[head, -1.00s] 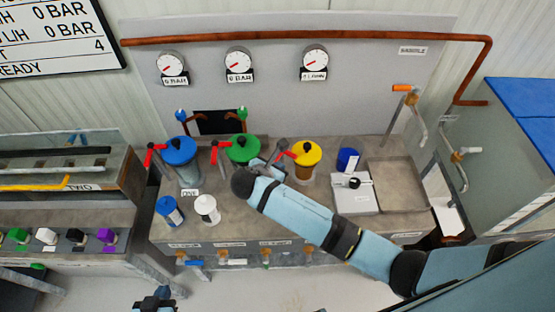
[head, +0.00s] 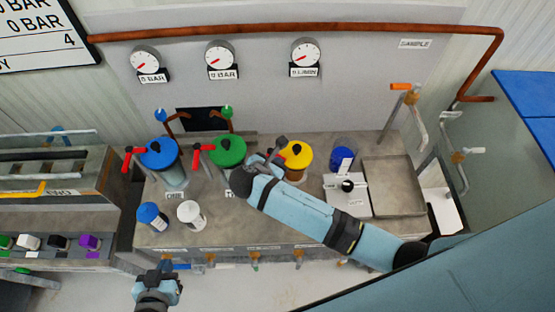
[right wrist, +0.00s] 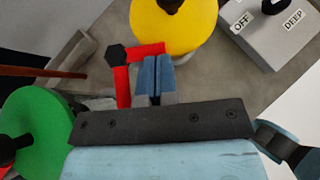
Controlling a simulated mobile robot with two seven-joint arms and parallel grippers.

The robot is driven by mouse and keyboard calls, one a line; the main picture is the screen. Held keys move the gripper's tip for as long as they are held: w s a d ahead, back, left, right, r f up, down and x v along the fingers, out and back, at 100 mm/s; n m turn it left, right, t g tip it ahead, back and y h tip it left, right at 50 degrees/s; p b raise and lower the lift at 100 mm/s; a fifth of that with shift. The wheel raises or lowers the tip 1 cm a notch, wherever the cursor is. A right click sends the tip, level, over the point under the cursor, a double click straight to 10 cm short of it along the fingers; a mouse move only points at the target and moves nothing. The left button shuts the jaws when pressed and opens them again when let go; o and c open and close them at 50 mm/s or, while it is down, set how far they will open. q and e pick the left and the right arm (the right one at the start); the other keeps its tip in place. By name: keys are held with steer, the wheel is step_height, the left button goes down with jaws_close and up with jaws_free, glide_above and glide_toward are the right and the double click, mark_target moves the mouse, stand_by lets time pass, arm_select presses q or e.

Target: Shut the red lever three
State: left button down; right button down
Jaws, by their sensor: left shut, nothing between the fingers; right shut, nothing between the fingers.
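Red lever three is the L-shaped red handle with a black hub beside the yellow-lidded pot (head: 299,155). In the right wrist view the red lever (right wrist: 122,86) has one arm crossing just past my fingertips and one to their left; I cannot tell if they touch. The yellow lid (right wrist: 172,25) is above it there. My right gripper (right wrist: 156,62) is shut and empty, inside the lever's angle. In the head view my right arm partly hides this lever and the right gripper (head: 272,160). My left gripper (head: 165,268) is shut and empty, low before the bench.
Red levers (head: 133,157) and (head: 203,156) stand by the blue-lidded and green-lidded pots. A blue jar (head: 152,216) and a white jar (head: 190,214) stand at the bench front. A grey switch box (head: 347,196) and an empty basin (head: 393,187) are to the right.

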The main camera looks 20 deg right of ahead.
stand_by(0.4)
steer(key=shift+d+n+t+y, duration=0.5)
steer(key=shift+d+n+t, duration=0.1)
steer(key=shift+d+n, duration=0.15)
steer(key=shift+a, duration=0.1)
